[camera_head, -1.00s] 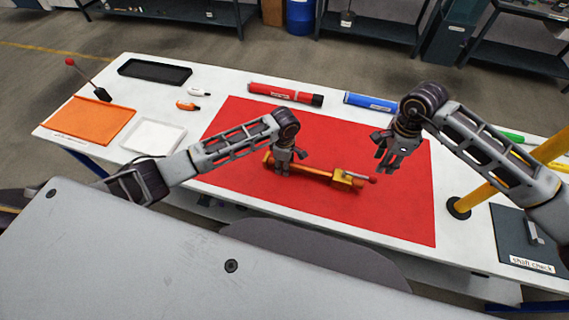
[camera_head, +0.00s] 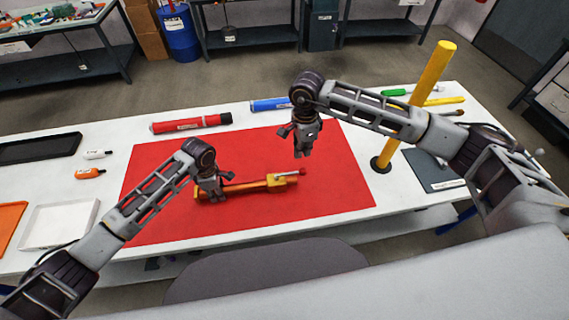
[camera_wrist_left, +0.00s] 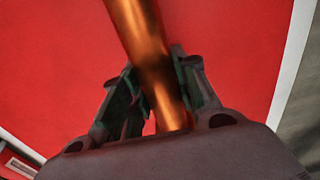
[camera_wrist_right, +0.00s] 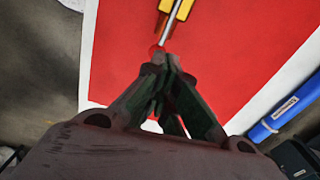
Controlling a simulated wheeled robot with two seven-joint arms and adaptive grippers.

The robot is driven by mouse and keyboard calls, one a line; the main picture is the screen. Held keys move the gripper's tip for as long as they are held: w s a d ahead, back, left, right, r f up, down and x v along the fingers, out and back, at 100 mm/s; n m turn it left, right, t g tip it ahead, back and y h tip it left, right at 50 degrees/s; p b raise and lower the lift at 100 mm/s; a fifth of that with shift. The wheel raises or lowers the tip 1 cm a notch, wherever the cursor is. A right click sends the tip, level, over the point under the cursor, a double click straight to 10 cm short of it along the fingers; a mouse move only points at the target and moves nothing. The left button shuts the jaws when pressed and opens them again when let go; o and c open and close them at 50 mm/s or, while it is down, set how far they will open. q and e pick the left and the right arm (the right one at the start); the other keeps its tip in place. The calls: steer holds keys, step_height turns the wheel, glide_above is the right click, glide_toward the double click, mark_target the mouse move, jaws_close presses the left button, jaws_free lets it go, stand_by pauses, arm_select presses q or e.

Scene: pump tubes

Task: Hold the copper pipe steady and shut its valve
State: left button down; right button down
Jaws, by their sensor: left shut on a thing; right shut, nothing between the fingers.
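The copper pipe (camera_head: 247,187) lies on the red mat (camera_head: 340,190), with a yellow valve body (camera_head: 277,183) at its right end. A thin lever with a red tip (camera_head: 301,172) sticks out to the right of the valve. My left gripper (camera_head: 214,198) is shut on the pipe near its left end; the left wrist view shows the pipe (camera_wrist_left: 145,40) between the fingers (camera_wrist_left: 155,105). My right gripper (camera_head: 301,153) is shut and empty, above the mat beyond the lever. In the right wrist view its fingertips (camera_wrist_right: 165,58) overlap the lever's end; contact cannot be told.
A red tube (camera_head: 188,124) and a blue tube (camera_head: 268,104) lie along the back of the white table. A yellow post (camera_head: 415,105) stands on the right. A black tray (camera_head: 40,148) and a white tray (camera_head: 60,222) are on the left.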

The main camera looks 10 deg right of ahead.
steer(key=w+a+r+m+g+h, duration=0.1)
steer(key=w+a+m+h, duration=0.1)
steer(key=w+a+m, duration=0.4)
steer(key=shift+a+m+g+h, duration=0.4)
steer(key=shift+a+m, duration=0.5)
steer(key=shift+a, duration=0.65)
steer(key=s+d+f, duration=0.3)
steer(key=d+f, duration=0.2)
steer(key=f, duration=0.5)
steer(key=shift+s+d, duration=0.35)
